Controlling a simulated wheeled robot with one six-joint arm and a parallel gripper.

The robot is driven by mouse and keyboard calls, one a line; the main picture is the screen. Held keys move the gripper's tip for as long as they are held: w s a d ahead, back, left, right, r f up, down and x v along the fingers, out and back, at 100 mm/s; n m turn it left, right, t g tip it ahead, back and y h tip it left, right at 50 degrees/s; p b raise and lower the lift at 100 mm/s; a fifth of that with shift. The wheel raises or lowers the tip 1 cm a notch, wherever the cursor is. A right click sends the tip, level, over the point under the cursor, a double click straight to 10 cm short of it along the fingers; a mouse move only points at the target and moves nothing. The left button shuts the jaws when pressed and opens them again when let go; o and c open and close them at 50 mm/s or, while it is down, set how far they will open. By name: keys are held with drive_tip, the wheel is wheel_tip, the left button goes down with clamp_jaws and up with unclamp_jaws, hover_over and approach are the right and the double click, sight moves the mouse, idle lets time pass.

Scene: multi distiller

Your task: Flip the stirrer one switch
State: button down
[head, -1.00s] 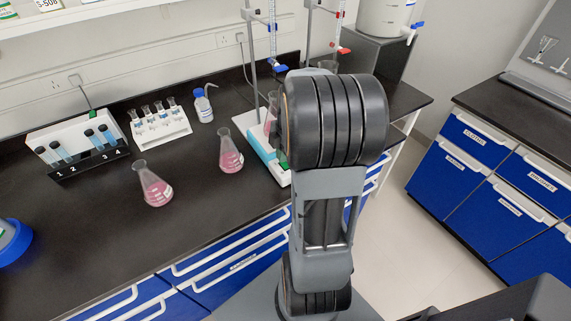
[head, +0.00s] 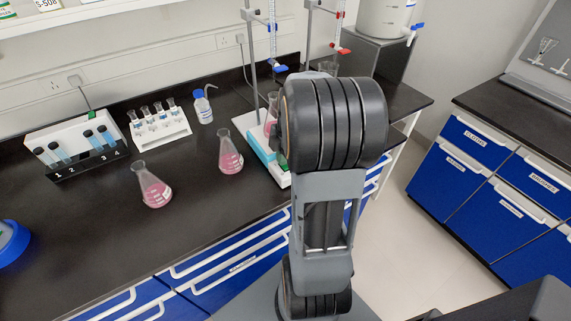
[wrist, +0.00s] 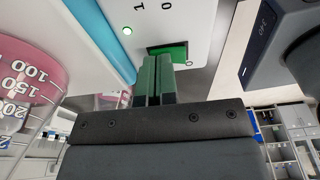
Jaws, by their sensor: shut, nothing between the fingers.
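The stirrer (head: 262,147) is a white flat unit with a light blue band, on the bench behind my arm in the head view. A green switch (wrist: 178,47) sits in a dark slot in this face. My gripper (wrist: 158,62) is shut and empty, its fingertips overlapping the switch's lower edge in the picture. I cannot tell if they touch it.
A pink flask (head: 271,118) stands on the stirrer, partly behind my arm. Two more pink flasks (head: 230,152) (head: 152,186) stand on the bench to the left. Burette stands rise behind the stirrer. A dark blue device (wrist: 275,40) is at right in the wrist view.

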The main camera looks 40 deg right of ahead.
drive_tip(key=shift+r+p, duration=2.3)
drive_tip(key=shift+r, duration=1.1)
